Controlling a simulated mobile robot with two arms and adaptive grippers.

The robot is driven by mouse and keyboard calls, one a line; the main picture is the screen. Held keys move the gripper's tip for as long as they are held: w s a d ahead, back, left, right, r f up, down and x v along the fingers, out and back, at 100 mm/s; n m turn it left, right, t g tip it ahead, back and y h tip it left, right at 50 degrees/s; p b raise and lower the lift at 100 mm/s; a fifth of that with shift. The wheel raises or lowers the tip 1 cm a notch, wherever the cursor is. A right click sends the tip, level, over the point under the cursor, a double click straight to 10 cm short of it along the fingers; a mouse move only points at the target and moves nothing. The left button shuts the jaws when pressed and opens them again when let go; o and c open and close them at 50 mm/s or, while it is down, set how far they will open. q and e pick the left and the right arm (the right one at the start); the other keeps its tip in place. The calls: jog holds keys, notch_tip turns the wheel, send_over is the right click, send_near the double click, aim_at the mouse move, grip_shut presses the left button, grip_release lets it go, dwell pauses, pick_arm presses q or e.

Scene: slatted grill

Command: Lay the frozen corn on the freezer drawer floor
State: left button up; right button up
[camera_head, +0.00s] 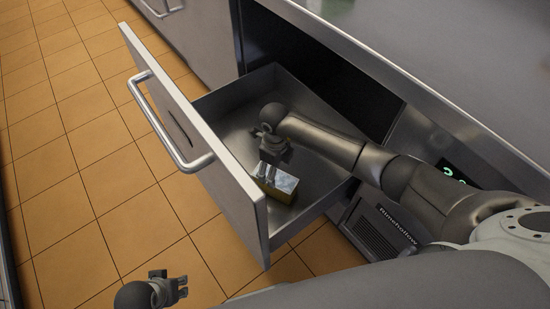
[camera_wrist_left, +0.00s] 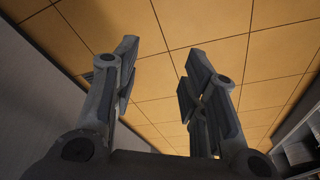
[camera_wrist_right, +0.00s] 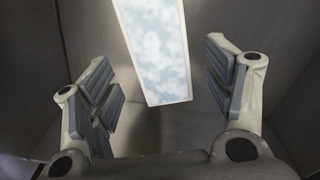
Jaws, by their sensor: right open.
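The frozen corn (camera_head: 275,183) is a small box with a cloudy white-blue face and yellow sides. It rests on the floor of the pulled-out freezer drawer (camera_head: 230,115), near the drawer's near end. My right gripper (camera_head: 272,155) is inside the drawer, just above and behind the box. In the right wrist view, the box's pale face (camera_wrist_right: 153,50) shows beyond and between the open fingers (camera_wrist_right: 162,85), with gaps on both sides. My left gripper (camera_head: 175,287) is open and empty outside the drawer, over the floor tiles; its spread fingers (camera_wrist_left: 160,75) show in the left wrist view.
The drawer front (camera_head: 195,140) with its bar handle (camera_head: 165,125) stands out over the tiled floor. A grey countertop (camera_head: 450,50) overhangs the drawer on the right. A vent grille (camera_head: 372,235) is below it. The far part of the drawer floor is bare.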

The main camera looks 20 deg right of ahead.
notch_tip(320, 180, up, 3)
jog(key=shift+r+p, duration=0.1)
jog(key=shift+p, duration=1.05)
pick_arm(q)
notch_tip(320, 180, down, 10)
jog(key=s, duration=0.2)
jog(key=shift+s+g, duration=0.3)
pick_arm(e)
jog(key=shift+r, duration=0.2)
